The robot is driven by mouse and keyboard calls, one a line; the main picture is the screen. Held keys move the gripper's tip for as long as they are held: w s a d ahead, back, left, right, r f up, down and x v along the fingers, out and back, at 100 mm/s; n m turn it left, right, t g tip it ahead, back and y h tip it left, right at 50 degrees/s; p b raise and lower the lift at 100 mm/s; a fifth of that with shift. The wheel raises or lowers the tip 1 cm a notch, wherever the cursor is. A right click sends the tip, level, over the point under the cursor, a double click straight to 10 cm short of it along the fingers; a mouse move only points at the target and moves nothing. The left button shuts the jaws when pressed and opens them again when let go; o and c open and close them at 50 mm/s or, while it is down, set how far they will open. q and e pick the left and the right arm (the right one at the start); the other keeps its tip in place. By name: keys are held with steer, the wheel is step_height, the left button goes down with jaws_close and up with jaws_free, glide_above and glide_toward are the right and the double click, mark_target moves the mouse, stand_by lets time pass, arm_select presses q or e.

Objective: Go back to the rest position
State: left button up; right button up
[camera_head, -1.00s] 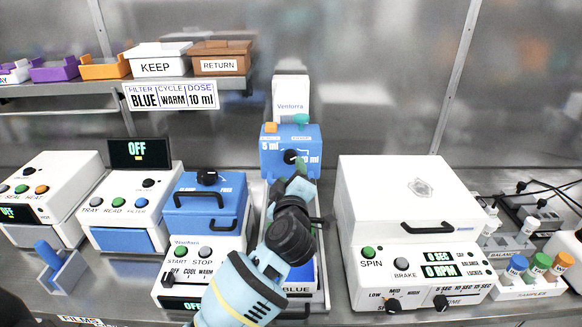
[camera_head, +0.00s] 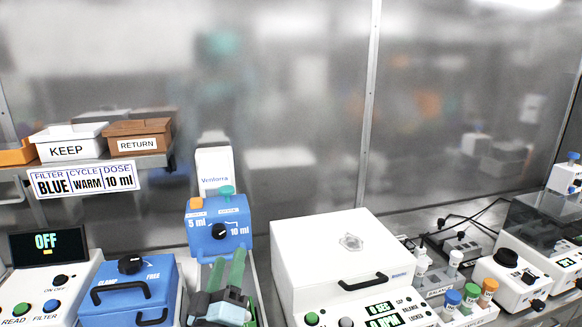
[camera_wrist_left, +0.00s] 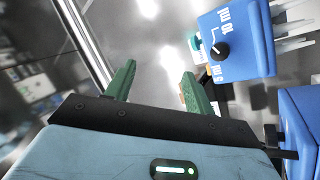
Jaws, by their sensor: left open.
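My left gripper (camera_head: 226,272) shows at the bottom of the head view, its two green fingers apart and pointing up, with nothing between them. It is in front of the blue Ventorra dosing unit (camera_head: 218,231), apart from it as far as I can tell. In the left wrist view the open green fingers (camera_wrist_left: 158,85) are also empty, and the blue unit with its black knob (camera_wrist_left: 236,45) is at the upper right. My right gripper does not show in either view.
A blue-lidded machine (camera_head: 135,285) stands to the left of my gripper. A large white centrifuge (camera_head: 340,255) stands to the right. KEEP (camera_head: 68,143) and RETURN (camera_head: 138,136) trays sit on the shelf. Vials with coloured caps (camera_head: 470,295) stand farther right.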

arm_select(q)
steer(key=s+d+f+m+g+h, duration=0.3)
steer(key=s+f+m+g+h, duration=0.1)
steer(key=s+f+m+g, duration=0.3)
steer(key=s+d+f+m+g+h, duration=0.2)
steer(key=s+f+m+g+h, duration=0.3)
steer(key=s+f, duration=0.4)
steer(key=s+a+f+n+g+y, duration=0.1)
steer(key=s+a+f+g+y, duration=0.45)
steer(key=s+a, duration=0.35)
steer(key=s+a+f+n+g+y, duration=0.1)
steer(key=s+a+f+g+y, duration=0.45)
steer(key=s, duration=0.55)
steer(key=w+d+f+t+h, duration=0.1)
steer(key=w+f+t, duration=0.6)
steer(key=f+t, duration=0.2)
step_height(320, 180, down, 3)
steer(key=shift+d+r+t+h, duration=0.2)
steer(key=shift+d+t+h, duration=0.1)
steer(key=shift+d+h, duration=0.1)
